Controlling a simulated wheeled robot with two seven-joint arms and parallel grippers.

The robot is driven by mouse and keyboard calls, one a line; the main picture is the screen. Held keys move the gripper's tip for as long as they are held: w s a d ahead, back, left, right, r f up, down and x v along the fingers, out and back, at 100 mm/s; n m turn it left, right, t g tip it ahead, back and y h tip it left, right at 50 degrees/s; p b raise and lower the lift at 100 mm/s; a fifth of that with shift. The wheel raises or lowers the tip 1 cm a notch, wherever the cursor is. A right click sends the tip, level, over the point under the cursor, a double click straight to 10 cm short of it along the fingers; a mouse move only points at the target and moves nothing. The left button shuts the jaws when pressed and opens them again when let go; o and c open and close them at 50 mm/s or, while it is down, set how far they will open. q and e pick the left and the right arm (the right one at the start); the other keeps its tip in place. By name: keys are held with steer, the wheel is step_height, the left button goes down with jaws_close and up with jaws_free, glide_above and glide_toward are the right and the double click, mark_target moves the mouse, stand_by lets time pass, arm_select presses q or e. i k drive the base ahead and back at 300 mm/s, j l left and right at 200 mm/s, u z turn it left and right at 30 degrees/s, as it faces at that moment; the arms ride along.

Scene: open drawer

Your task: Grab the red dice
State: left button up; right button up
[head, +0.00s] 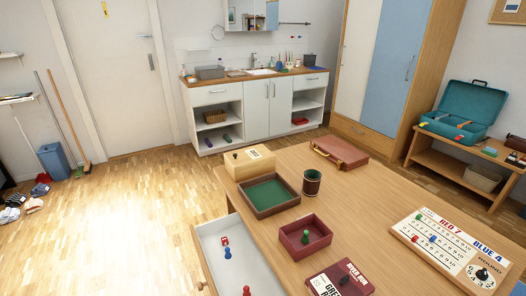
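A small red-and-white block (225,241), which looks like the red dice, lies in the open white drawer (211,233) at the front left of the wooden table (385,205). It is small in this view, so its markings are hard to read. A blue pawn (228,254) stands just in front of it. A red pawn (246,291) is nearer the bottom edge of the picture. Neither of my grippers shows in the head view.
On the table are a green-lined tray (270,193), a dark cup (312,183), a dark red tray (318,244) holding a green pawn, a pale wooden box (240,170), a reddish case (340,153) and a scoreboard (445,250). Floor left of the drawer is clear.

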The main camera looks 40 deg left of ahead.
mark_target(225, 240)
steer(key=u, duration=1.4)
